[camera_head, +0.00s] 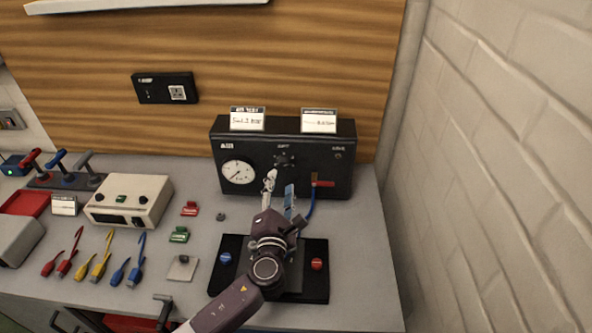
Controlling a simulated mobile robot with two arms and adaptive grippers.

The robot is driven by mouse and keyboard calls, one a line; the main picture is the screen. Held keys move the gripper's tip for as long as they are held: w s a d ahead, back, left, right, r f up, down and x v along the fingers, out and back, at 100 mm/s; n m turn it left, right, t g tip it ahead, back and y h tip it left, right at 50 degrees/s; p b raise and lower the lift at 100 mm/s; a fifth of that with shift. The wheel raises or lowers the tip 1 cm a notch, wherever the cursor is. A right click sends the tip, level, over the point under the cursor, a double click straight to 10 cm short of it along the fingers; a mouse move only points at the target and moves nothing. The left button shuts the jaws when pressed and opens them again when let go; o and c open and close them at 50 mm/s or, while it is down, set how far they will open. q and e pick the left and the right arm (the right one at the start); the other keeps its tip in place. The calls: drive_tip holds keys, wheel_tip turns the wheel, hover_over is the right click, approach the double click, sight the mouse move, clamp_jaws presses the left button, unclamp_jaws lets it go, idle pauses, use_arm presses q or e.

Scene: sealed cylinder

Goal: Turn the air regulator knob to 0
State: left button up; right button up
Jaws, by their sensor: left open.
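The black air regulator box (224,152) stands at the back of the bench, against the wooden panel. Its small dark knob (284,159) is in the middle of the front face, with a round white gauge (238,172) to its left. My left gripper (279,183) is open, its fingertips pointing up towards the box just below the knob. I see no contact with the knob, though the depth gap is hard to judge. The knob's setting is too small to read. My right gripper is out of view.
A red-handled valve (323,183) with a blue hose (310,207) is right of my gripper. A black plate with a blue button (225,258) and a red button (317,264) lies under my arm. Left are a beige device (130,200) and several coloured cables. A brick wall bounds the right.

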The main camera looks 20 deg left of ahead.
sight(283, 166)
use_arm(q)
drive_tip(key=x, duration=0.4)
drive_tip(key=shift+w+a, duration=0.3)
drive_tip(key=shift+a, duration=0.05)
drive_tip(key=shift+w+d+p, duration=0.15)
drive_tip(key=shift+w+p, duration=0.15)
drive_tip(key=shift+w, duration=0.8)
drive_tip(key=c, duration=0.5)
clamp_jaws()
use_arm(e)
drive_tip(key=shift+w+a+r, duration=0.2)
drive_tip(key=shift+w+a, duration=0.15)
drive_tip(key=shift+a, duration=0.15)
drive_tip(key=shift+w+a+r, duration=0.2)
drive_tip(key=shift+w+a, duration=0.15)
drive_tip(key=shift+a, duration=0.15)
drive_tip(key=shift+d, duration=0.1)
